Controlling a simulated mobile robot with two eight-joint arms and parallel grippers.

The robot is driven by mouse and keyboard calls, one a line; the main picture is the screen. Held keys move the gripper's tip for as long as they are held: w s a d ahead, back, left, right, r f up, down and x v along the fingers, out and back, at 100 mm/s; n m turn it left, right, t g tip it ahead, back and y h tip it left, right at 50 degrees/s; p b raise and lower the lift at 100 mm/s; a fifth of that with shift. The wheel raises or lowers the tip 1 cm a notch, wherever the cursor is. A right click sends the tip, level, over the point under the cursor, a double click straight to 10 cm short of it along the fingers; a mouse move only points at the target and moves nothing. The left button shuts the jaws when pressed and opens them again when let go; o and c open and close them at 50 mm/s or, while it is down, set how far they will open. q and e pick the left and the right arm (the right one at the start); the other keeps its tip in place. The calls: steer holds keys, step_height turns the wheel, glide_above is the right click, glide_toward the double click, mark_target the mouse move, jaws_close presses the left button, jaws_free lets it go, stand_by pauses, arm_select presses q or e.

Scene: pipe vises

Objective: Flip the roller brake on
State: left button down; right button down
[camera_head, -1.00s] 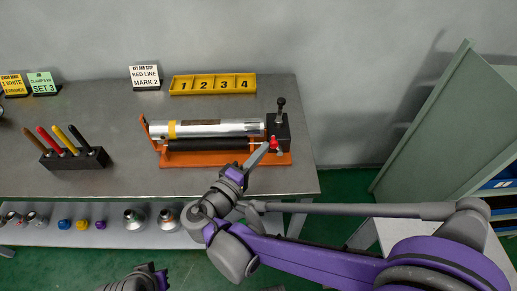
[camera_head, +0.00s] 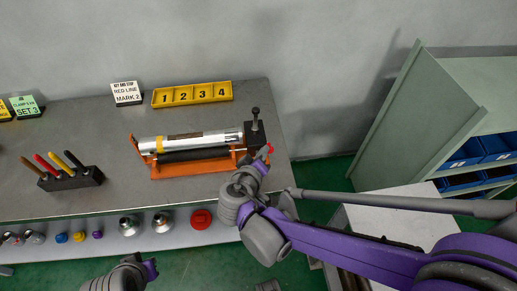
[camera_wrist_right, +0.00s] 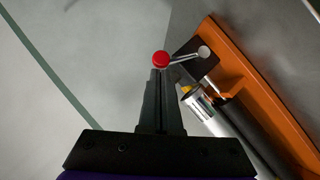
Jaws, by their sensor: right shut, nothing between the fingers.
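The roller stand (camera_head: 205,166) is an orange frame on the bench with a silver tube (camera_head: 200,140) over a dark roller (camera_head: 193,154). A black block (camera_head: 256,140) stands at its right end. The brake lever's red knob (camera_head: 269,148) is at the block's front right; in the right wrist view the knob (camera_wrist_right: 161,59) sits on a thin arm from a pale pivot (camera_wrist_right: 204,52). My right gripper (camera_head: 262,166) is shut and empty, its tips (camera_wrist_right: 159,74) at the knob, contact unclear. My left gripper (camera_head: 151,268) is low in view, fingers unclear.
A yellow numbered tray (camera_head: 192,94) and a sign (camera_head: 126,93) stand behind. A holder with several coloured handles (camera_head: 72,179) is at left. Coloured parts lie on the lower shelf (camera_head: 150,237). A green cabinet (camera_head: 400,125) stands at right.

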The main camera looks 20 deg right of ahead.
arm_select(q)
steer(key=shift+r, duration=0.2)
arm_select(e)
steer(key=shift+d+y, duration=0.2)
steer(key=shift+y, duration=0.1)
